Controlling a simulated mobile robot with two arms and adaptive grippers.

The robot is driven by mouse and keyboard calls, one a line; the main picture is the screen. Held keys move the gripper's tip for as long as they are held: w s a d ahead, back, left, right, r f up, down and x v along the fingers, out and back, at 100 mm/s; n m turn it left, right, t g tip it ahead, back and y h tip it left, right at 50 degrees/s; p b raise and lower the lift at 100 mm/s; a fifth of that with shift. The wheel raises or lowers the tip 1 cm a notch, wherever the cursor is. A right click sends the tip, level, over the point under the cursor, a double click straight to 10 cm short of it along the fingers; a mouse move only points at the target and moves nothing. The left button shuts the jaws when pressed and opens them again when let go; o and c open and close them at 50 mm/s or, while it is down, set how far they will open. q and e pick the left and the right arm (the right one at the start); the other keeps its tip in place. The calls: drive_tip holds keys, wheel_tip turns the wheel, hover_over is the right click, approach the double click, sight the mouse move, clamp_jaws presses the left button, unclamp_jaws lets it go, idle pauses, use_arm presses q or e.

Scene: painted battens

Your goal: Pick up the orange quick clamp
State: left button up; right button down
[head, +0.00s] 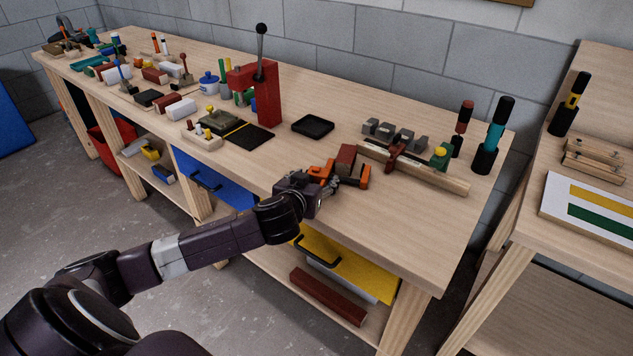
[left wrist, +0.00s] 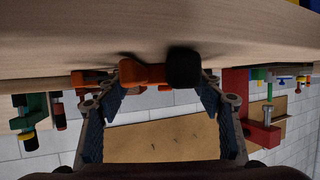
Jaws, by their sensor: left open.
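The orange quick clamp (head: 359,182) lies on the wooden workbench (head: 400,235), right at the tips of my left gripper (head: 330,187). A dark red-brown block (head: 345,158) sits against it and hides part of it. In the left wrist view the orange clamp (left wrist: 145,73) has a black end and lies across the space between the two fingers of my left gripper (left wrist: 160,95). The fingers are apart, one on each side of it. I cannot tell whether they touch it. My right gripper is not in view.
A wooden batten (head: 425,175) with clamps lies just behind, beside several grey blocks (head: 395,135). A black tray (head: 313,126) and a red press (head: 262,95) stand further left. The bench front right is clear. A yellow drawer (head: 350,265) is below.

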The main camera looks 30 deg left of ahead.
use_arm(q)
drive_tip(key=c, duration=1.5)
drive_tip(key=shift+r, duration=0.15)
drive_tip(key=shift+c, duration=0.5)
